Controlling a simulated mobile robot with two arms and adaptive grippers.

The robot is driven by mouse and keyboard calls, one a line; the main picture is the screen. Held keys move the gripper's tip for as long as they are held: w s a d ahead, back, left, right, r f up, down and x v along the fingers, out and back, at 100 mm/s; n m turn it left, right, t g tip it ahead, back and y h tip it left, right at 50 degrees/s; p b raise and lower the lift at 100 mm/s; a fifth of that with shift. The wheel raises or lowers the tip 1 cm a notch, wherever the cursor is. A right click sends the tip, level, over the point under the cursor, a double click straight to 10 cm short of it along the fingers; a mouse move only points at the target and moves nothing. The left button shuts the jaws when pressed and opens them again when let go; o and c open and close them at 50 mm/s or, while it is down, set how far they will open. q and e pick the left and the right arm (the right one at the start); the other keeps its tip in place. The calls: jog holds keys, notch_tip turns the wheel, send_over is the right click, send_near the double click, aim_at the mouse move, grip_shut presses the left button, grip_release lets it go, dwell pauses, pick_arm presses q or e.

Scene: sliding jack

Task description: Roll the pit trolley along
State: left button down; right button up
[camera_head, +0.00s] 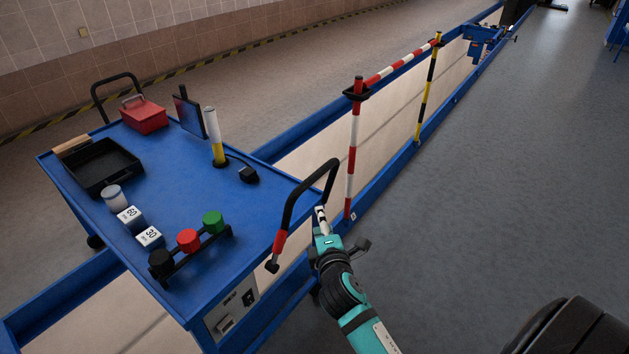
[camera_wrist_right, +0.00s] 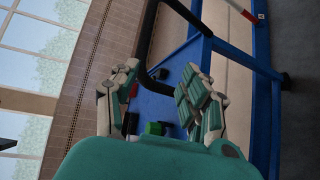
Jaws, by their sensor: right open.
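The pit trolley (camera_head: 185,185) is a blue flat-topped cart standing across the blue-edged pit. A black push handle (camera_head: 300,192) with a red grip (camera_head: 280,242) rises at its near right end. My right gripper (camera_head: 321,213) is beside this handle, with its arm coming in from below. In the right wrist view my right gripper (camera_wrist_right: 160,95) is open with its fingers spread apart. The black handle (camera_wrist_right: 144,52) shows between and beyond the fingers; I cannot tell whether it touches them. My left gripper is not in view.
The top carries a red toolbox (camera_head: 144,115), a black tray (camera_head: 102,165), a white-yellow cylinder (camera_head: 214,138) and coloured knobs (camera_head: 188,239). A red-white barrier (camera_head: 353,150) and a yellow-black post (camera_head: 427,90) stand along the pit.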

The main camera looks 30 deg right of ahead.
aim_at(316, 180)
jog(key=r+x, duration=0.1)
jog(key=x, duration=0.4)
jog(key=r+x, duration=0.1)
jog(key=x, duration=0.5)
jog(key=d+r+b+x, duration=0.1)
jog(key=x, duration=0.5)
jog(key=shift+w+r, duration=0.15)
jog(key=shift+c, duration=0.4)
grip_shut()
